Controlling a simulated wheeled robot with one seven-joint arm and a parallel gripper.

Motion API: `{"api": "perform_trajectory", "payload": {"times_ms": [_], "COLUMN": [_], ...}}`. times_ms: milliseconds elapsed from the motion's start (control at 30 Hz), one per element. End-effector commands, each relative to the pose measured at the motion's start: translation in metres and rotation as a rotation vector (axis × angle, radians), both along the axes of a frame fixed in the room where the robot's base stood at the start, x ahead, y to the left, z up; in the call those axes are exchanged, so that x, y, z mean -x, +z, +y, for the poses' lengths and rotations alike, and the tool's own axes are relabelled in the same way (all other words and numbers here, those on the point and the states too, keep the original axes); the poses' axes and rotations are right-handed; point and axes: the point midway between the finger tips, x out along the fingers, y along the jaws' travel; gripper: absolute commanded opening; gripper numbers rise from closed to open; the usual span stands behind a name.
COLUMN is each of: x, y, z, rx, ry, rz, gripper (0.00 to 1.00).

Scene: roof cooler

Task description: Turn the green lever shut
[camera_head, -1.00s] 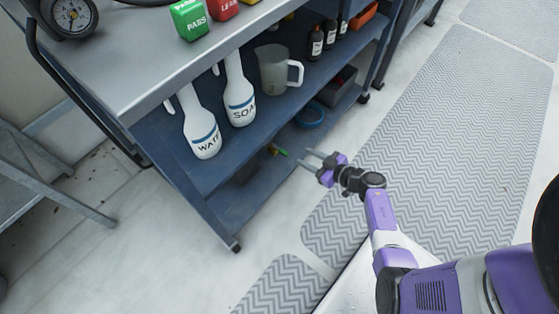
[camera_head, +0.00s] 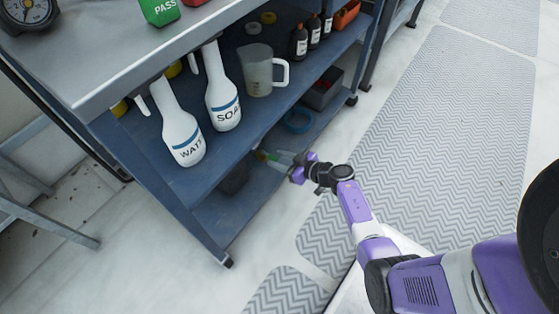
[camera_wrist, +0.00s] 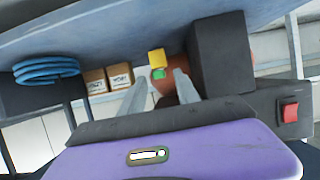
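A small green piece (camera_wrist: 159,74), which looks like the lever, shows in the wrist view beside a yellow block (camera_wrist: 157,58). An orange-brown rounded body is behind them, partly hidden. In the head view a small green and yellow part (camera_head: 262,155) shows at the lower shelf, its shape too small to tell. My gripper (camera_wrist: 161,82) is open, its two fingers apart and pointing at the green piece, which appears between the fingertips. I cannot tell whether they touch it. In the head view my gripper (camera_head: 277,160) is at the lower shelf's front edge.
The cart's blue middle shelf (camera_head: 225,150) overhangs the lower shelf and holds white bottles and a jug (camera_head: 258,72). A dark box (camera_wrist: 222,52) stands close right of the fingers in the wrist view. A blue coil (camera_wrist: 46,69) and small cartons (camera_wrist: 107,79) are left.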

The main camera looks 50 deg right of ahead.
Motion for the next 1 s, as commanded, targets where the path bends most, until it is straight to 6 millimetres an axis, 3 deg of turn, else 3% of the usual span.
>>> {"api": "perform_trajectory", "payload": {"times_ms": [133, 333, 1000], "x": [0.0002, 0.0003, 0.0008], "y": [0.0004, 0.0002, 0.0000], "z": [0.0001, 0.0001, 0.0001], "rx": [0.000, 0.000, 0.000], "ry": [0.000, 0.000, 0.000], "rz": [0.000, 0.000, 0.000], "gripper": [0.38, 0.01, 0.00]}}
